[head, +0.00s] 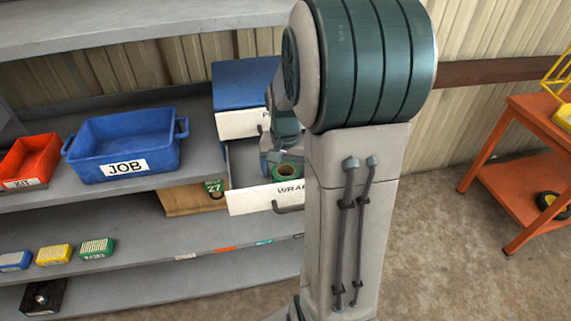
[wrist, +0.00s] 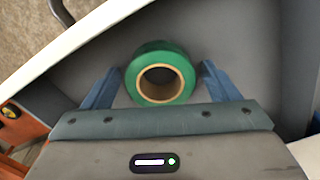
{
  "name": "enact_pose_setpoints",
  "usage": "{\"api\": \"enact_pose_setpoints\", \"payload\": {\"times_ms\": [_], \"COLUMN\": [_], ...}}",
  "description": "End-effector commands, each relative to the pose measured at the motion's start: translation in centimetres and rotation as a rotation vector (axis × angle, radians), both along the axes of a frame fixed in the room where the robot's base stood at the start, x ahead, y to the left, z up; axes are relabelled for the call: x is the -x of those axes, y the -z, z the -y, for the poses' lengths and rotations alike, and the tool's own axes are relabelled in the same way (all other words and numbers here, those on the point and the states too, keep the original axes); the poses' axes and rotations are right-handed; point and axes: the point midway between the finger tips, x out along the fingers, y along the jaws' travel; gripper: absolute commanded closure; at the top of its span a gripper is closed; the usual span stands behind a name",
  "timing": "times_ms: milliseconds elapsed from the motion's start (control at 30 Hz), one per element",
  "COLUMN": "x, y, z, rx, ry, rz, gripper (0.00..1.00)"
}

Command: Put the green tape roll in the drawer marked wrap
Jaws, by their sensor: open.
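The drawer marked WRAP (head: 250,200) is pulled open below a blue-topped drawer unit (head: 245,75). The green tape roll (wrist: 160,72) lies flat inside it on the grey drawer floor; it also shows in the head view (head: 288,171), partly hidden by my arm. My gripper (wrist: 162,70) is open above the drawer, with one finger on each side of the roll. Small gaps show between the fingers and the roll. My arm hides the right part of the drawer in the head view.
A blue JOB bin (head: 125,145) and a red bin (head: 30,158) stand on the shelf to the left. Small coloured boxes (head: 54,254) sit on a lower shelf. An orange cart (head: 520,150) stands at the right, with open floor before it.

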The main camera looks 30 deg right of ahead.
Motion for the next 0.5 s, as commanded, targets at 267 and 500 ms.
{"api": "enact_pose_setpoints", "payload": {"times_ms": [267,500], "x": [-0.1,-0.1], "y": [-3.9,-9.1], "z": [0.0,0.0], "rx": [0.003,0.002], "ry": [0.000,0.000], "rz": [0.007,0.006], "gripper": [0.18,0.18]}}
